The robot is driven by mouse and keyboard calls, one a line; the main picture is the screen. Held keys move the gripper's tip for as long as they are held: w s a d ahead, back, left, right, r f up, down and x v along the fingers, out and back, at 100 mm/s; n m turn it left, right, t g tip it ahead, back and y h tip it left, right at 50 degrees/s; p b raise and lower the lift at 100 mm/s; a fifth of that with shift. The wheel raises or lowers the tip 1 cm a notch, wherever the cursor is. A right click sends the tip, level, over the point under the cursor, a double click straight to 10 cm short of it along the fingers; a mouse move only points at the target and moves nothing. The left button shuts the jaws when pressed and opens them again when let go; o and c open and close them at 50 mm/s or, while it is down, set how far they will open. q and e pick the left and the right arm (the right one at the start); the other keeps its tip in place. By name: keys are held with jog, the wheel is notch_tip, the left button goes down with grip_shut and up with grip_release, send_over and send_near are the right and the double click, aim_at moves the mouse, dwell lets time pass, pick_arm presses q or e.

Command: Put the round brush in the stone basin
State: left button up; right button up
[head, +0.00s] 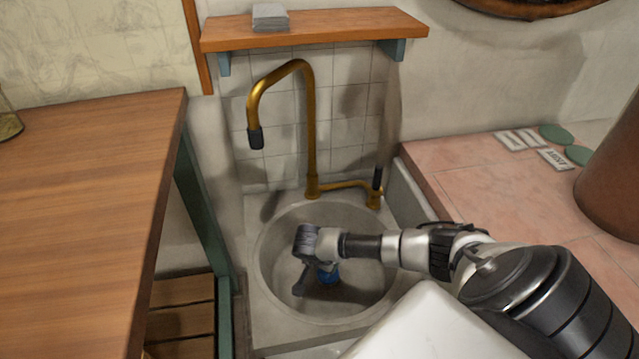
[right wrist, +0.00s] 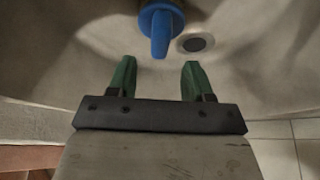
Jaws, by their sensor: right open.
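The round stone basin (head: 266,272) is set in a pale counter below the brass tap. A blue object with a rounded head and a stubby handle, which looks like the round brush (head: 328,276), is inside the basin. It also shows in the right wrist view (right wrist: 160,32), beside the dark drain; its top is cut off there. My right gripper (right wrist: 155,78) is down in the basin, its green-tipped fingers apart with nothing between them. The blue object is just beyond the fingertips, apart from them. In the head view my right wrist partly covers it. My left gripper is not in view.
A brass tap (head: 311,130) rises behind the basin. A wooden shelf (head: 330,27) holds a grey stack above it. A wooden table (head: 90,190) stands at left. A pink tiled counter (head: 470,185) with tags and green discs lies right, beside a brown vessel (head: 612,180).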

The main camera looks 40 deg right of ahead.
pick_arm(q)
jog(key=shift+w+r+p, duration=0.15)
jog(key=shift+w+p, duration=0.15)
jog(key=shift+p, duration=0.3)
pick_arm(e)
jog(key=v, duration=0.6)
